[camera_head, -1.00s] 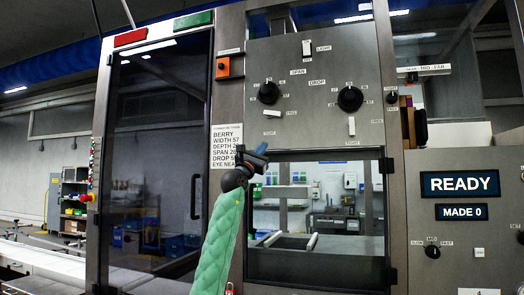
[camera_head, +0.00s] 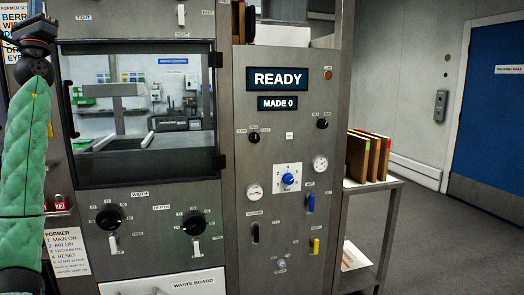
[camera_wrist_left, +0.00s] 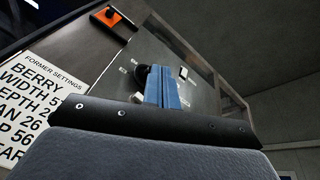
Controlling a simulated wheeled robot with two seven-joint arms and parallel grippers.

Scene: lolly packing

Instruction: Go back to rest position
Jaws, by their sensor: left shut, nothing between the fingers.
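My left gripper shows in the wrist view as blue fingers (camera_wrist_left: 168,88) pressed together with nothing between them. They point toward the machine's upper panel, where a dark knob (camera_wrist_left: 141,76) and a pale switch (camera_wrist_left: 183,73) show just past them; I cannot tell how far off these are. In the head view my left arm (camera_head: 27,150) in its green padded sleeve rises upright along the left edge. Its dark wrist (camera_head: 36,50) is near the top left corner, beside the window frame, and the fingertips are not clear there. My right gripper is not in view.
The steel machine front (camera_head: 235,215) fills the left and middle, with a window (camera_head: 140,105), knobs and a display (camera_head: 277,79) reading READY, MADE 0. A side table (camera_head: 375,187) holds upright folders (camera_head: 368,155). Open floor (camera_head: 440,240) and a blue door (camera_head: 495,120) lie to the right.

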